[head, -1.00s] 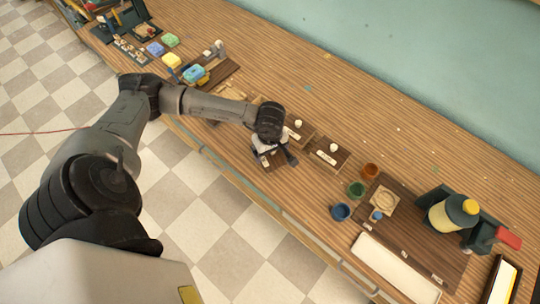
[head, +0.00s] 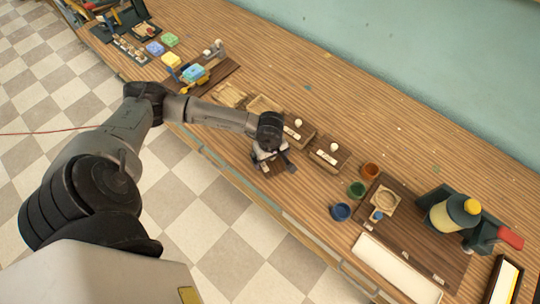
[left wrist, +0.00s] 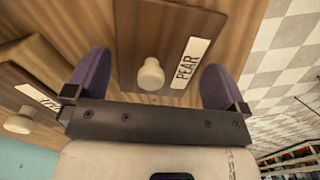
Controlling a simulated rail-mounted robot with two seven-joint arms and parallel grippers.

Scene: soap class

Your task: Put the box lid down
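A dark brown wooden lid with a pale round knob and a white PEAR label (left wrist: 170,50) lies flat on the wood surface in the left wrist view. In the head view the lid (head: 272,167) is mostly hidden under my left gripper (head: 274,165), near the table's front edge. In the left wrist view my left gripper (left wrist: 155,88) is open, its two purple-grey fingers wide apart, with the knob between them and touching neither. My right gripper is not in view.
Two lidded boxes with knobs, one (head: 299,133) and another (head: 328,154), stand just right of the gripper. Open wooden trays (head: 230,95) lie to the left. Blue (head: 340,212), green (head: 356,189) and orange (head: 370,171) cups stand further right.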

